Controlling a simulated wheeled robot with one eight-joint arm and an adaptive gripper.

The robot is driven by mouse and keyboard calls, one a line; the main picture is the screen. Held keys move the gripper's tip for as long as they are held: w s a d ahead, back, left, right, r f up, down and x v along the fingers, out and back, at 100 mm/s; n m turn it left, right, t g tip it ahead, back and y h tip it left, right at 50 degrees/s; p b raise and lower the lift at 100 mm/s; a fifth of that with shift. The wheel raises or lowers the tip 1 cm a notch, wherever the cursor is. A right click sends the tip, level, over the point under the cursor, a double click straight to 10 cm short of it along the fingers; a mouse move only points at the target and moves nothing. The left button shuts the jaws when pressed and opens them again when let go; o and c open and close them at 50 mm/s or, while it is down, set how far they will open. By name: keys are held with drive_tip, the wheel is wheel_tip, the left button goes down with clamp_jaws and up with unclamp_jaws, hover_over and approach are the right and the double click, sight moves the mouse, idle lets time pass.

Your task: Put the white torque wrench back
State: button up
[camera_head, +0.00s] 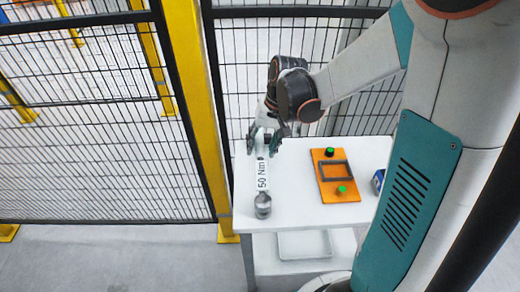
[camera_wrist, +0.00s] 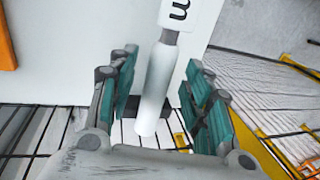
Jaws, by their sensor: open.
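The white torque wrench (camera_head: 262,178) is at the left edge of the white table (camera_head: 300,214), its grey head toward the front and a "50 Nm" label along it. My gripper (camera_head: 264,142) is at the handle end, pointing down. In the wrist view the white wrench handle (camera_wrist: 157,88) runs between the two teal finger pads of my gripper (camera_wrist: 162,80). The fingers are apart, with a visible gap on each side of the handle. The handle's end reaches past the table edge in that view. Whether the wrench rests flat on the table is hard to tell.
A small blue object (camera_head: 378,181) is at the table's right. A tray (camera_head: 303,244) sits on the lower shelf. A mesh fence with yellow posts (camera_head: 198,100) stands left and behind.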

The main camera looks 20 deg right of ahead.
drive_tip(key=v, duration=0.9)
drive_tip(key=shift+r, duration=0.25)
drive_tip(key=s+a+r+n+t+h, duration=0.1)
drive_tip(key=s+r+t, duration=0.1)
drive_tip(key=s, duration=0.5)
drive_tip(key=s+a+r+n+t+h, duration=0.1)
drive_tip(key=s+r+n+t, duration=0.1)
drive_tip(key=s+t, duration=0.2)
drive_tip(key=shift+s+a+r+n+h, duration=0.3)
drive_tip(key=shift+s, duration=1.35)
